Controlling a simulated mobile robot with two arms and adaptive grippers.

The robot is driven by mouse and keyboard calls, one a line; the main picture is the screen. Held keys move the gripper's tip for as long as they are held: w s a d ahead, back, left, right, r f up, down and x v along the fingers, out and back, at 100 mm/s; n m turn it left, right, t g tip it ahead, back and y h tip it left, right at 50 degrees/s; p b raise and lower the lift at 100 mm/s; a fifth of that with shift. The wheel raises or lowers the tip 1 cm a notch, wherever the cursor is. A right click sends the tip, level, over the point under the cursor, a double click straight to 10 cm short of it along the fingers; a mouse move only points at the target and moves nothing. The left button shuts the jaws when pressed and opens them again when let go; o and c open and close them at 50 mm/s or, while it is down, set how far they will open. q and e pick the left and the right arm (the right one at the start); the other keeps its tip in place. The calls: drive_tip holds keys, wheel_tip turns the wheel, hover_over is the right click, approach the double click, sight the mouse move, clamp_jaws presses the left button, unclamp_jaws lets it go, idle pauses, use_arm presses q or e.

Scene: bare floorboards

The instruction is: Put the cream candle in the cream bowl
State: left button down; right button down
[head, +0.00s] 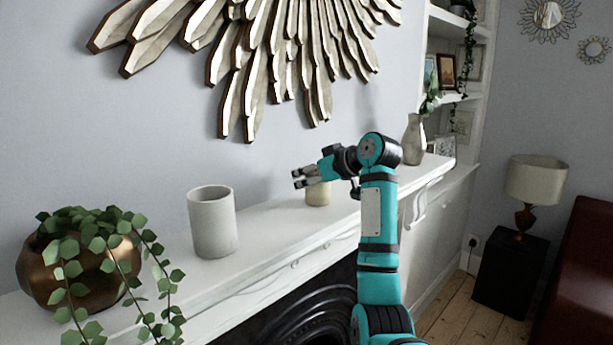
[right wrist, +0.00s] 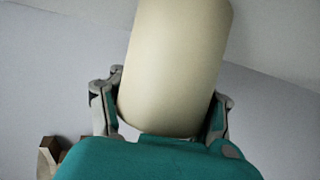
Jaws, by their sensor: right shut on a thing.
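The cream candle (head: 318,194) is a short pale cylinder at the mantelpiece, partly covered by my right gripper (head: 301,178) in the head view. In the right wrist view the candle (right wrist: 175,70) fills the space between the two fingers of the right gripper (right wrist: 163,108), which is shut on it. I cannot tell whether the candle's base still touches the mantel. I see no cream bowl in either view. My left gripper is not in view.
A pale grey cylindrical vase (head: 212,225) and a bronze pot (head: 45,270) with a trailing plant stand left on the white mantelpiece (head: 275,222). A grey vase (head: 413,140) stands at its right end. A sunburst ornament (head: 265,50) hangs above. A lamp (head: 536,180) stands far right.

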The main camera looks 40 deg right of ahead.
drive_tip(key=shift+f, duration=0.15)
drive_tip(key=shift+c, duration=1.9)
unclamp_jaws()
